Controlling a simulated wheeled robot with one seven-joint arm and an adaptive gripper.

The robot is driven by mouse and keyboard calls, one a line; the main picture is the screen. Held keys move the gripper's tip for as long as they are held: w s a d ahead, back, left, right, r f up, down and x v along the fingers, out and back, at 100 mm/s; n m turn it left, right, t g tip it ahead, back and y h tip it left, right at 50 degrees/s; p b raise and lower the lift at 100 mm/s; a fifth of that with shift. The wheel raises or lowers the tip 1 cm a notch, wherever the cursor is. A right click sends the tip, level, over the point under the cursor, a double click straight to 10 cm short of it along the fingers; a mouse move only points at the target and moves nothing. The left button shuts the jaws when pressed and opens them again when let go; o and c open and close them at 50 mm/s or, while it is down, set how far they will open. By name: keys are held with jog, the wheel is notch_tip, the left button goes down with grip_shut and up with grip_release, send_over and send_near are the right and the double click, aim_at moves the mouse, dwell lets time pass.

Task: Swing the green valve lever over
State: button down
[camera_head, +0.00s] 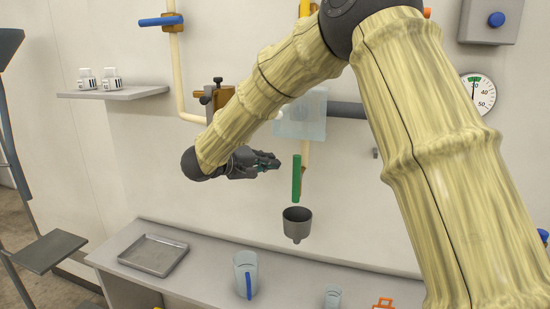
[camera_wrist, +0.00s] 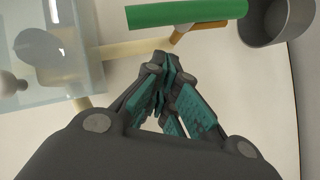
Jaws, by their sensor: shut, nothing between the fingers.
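The green valve lever (camera_head: 297,178) hangs straight down in the head view, just above a grey funnel cup (camera_head: 297,222). In the wrist view the lever (camera_wrist: 187,13) lies across the top, with a brass valve body (camera_wrist: 205,27) beside it. My gripper (camera_head: 275,163) is at the left of the lever in the head view, pointing right. In the wrist view my gripper (camera_wrist: 166,58) is shut and empty, its fingertips close to the lever with a small gap showing. The arm hides part of the pipe behind it.
A translucent box (camera_head: 302,116) is on the wall above the lever. A blue lever (camera_head: 161,20) is at the upper left and a gauge (camera_head: 478,94) at the right. Below, a bench holds a metal tray (camera_head: 154,254) and a jug (camera_head: 245,274). A shelf (camera_head: 113,92) holds small bottles.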

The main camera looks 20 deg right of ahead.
jog(key=s+a+b, duration=0.3)
jog(key=a+b, duration=0.2)
jog(key=a, duration=0.5)
jog(key=w+d+f+n+t+y, duration=0.1)
jog(key=d+f+t, duration=0.1)
jog(key=f, duration=0.8)
jog(key=w+d+f+t+y, duration=0.1)
jog(key=d+f+t, duration=0.1)
jog(key=f, duration=0.8)
jog(key=s+d+f+n+y, duration=0.1)
jog(key=s+f+y, duration=0.25)
jog(key=f, duration=0.75)
jog(key=s+d+f+n+y, duration=0.1)
jog(key=s+f+y, duration=0.3)
jog(key=f, duration=0.7)
jog(key=s+d+f+m+g+y, duration=0.15)
jog(key=s+f+g, duration=0.25)
jog(key=s+f, duration=1.35)
jog(key=s+d+f+m+g+y, duration=0.1)
jog(key=s+f+g+y, duration=0.15)
jog(key=s, duration=1.05)
jog(key=s+d+f+m+g+y, duration=0.1)
jog(key=s+f+g, duration=0.15)
jog(key=s, duration=1.05)
notch_tip(320, 180, down, 9)
jog(key=g+b, duration=0.1)
jog(key=b, duration=0.9)
jog(key=shift+s, duration=0.35)
